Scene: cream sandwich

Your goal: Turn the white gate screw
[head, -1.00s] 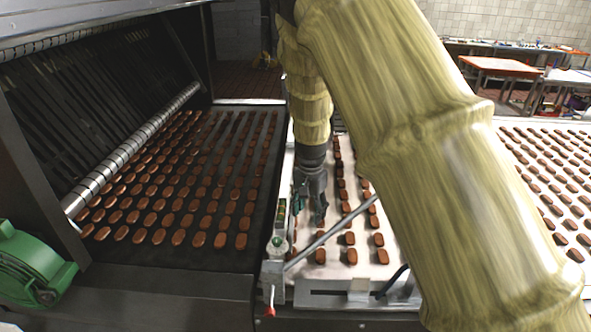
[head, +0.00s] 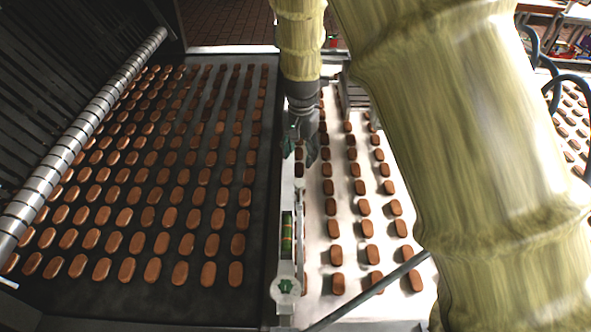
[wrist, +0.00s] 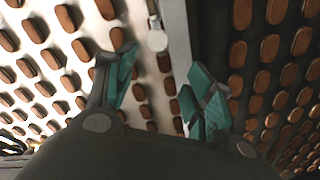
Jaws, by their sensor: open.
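A round white knob (wrist: 157,40), which looks like the white gate screw, shows in the wrist view on a pale rail (wrist: 176,50). It lies beyond my fingertips and between their lines, apart from both. In the head view the rail (head: 286,205) runs between the dark and white belts. A small white piece on it just below my gripper may be the same screw, but I cannot tell. My gripper (head: 303,152) hangs over the rail, pointing down. In the wrist view its teal-padded fingers (wrist: 160,88) are apart with nothing between them.
A dark belt (head: 100,294) with rows of brown biscuits lies left, a white belt (head: 318,300) with biscuits right. A metal roller (head: 75,140) crosses the far left. A grey bar (head: 375,293) slants over the white belt. A green-marked block (head: 286,290) sits at the rail's near end.

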